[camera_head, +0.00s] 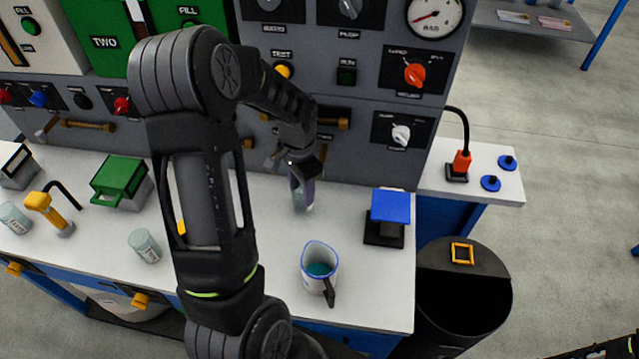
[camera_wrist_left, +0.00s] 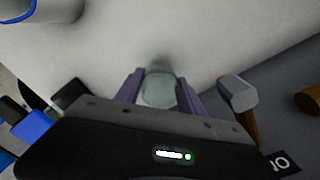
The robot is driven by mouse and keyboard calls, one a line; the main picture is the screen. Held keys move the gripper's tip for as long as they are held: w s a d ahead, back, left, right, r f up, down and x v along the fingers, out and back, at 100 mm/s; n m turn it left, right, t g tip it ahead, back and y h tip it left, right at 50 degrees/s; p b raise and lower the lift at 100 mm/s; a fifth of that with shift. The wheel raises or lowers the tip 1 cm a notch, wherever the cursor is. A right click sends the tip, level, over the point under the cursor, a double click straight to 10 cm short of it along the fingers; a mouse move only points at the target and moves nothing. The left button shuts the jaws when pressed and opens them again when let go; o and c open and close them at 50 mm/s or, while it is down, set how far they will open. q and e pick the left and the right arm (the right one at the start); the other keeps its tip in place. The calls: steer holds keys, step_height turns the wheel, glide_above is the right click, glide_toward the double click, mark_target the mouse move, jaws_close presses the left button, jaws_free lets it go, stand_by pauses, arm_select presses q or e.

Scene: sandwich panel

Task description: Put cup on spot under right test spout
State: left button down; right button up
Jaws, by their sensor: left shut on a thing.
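A small pale green cup (camera_head: 303,201) is between the fingers of my left gripper (camera_head: 302,186), at the counter near the panel's foot. The wrist view shows the cup (camera_wrist_left: 160,88) between the two purple fingers (camera_wrist_left: 160,90), which are shut on it. I cannot tell whether its base touches the counter. A grey spout (camera_head: 274,158) juts from the panel just left of the gripper; it also shows right of the cup in the left wrist view (camera_wrist_left: 237,92). Another grey spout (camera_head: 46,129) is at the panel's far left. No marked spot shows under the right spout; my arm hides part of that area.
A blue-rimmed mug (camera_head: 319,266) with teal liquid stands near the counter's front edge. A blue-topped black stand (camera_head: 388,215) is to its right. Another pale cup (camera_head: 144,245) stands left of my arm. A black bin (camera_head: 462,300) stands beyond the counter's right end.

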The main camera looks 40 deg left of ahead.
arm_select(q)
steer(key=shift+w+d, duration=0.1)
steer(key=shift+w, duration=0.05)
steer(key=shift+w+d, duration=0.15)
steer(key=shift+w, duration=0.1)
steer(key=w+d, duration=0.1)
steer(key=w+d+p, duration=0.1)
steer(key=w, duration=0.1)
steer(key=shift+w+d, duration=0.1)
steer(key=shift+w, duration=0.1)
steer(key=shift+s+f+p, duration=0.15)
steer(key=shift+f+p, duration=0.2)
steer(key=shift+f, duration=0.45)
